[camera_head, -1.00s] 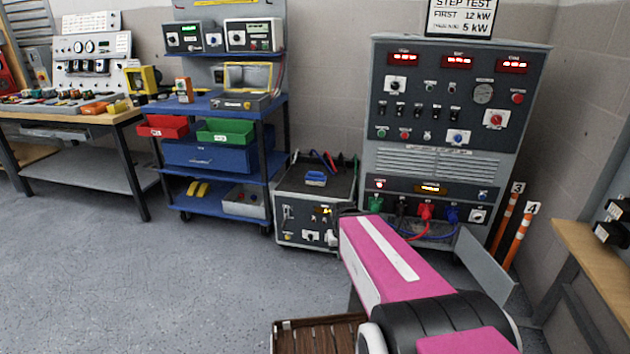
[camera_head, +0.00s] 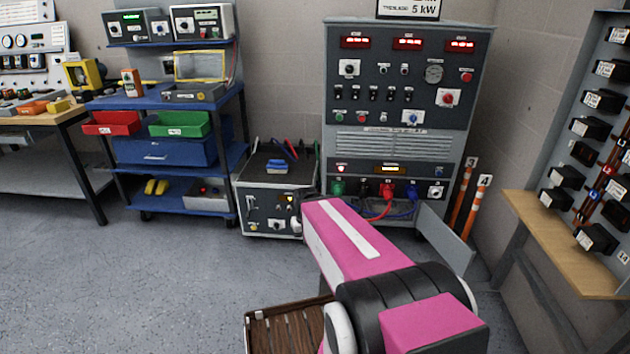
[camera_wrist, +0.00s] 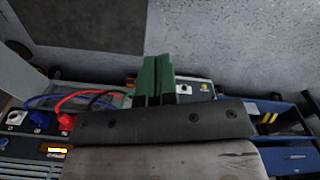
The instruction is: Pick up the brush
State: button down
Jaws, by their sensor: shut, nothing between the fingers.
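A small blue object (camera_head: 277,166), which looks like the brush, lies on the dark top of the metal case (camera_head: 266,198) in the head view. It is too small there to make out bristles. In the wrist view my gripper's green fingers (camera_wrist: 157,78) are shut with nothing between them, in front of the case's front face (camera_wrist: 200,89). The brush cannot be made out in the wrist view. In the head view my pink arm reaches toward the case's right side, and its fingers are hidden.
The blue cart (camera_head: 190,205) with red and green bins stands left of the case. The test panel (camera_head: 400,140), with coloured cables plugged in low, stands to its right. Orange posts (camera_head: 467,207) and a wooden bench (camera_head: 565,245) are at right. Floor at left is clear.

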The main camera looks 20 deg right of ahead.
aim_at(274, 167)
jog(key=i+l, duration=0.1)
jog(key=i, duration=0.65)
jog(key=i+l, duration=0.1)
jog(key=i, duration=0.7)
jog(key=j+u, duration=0.05)
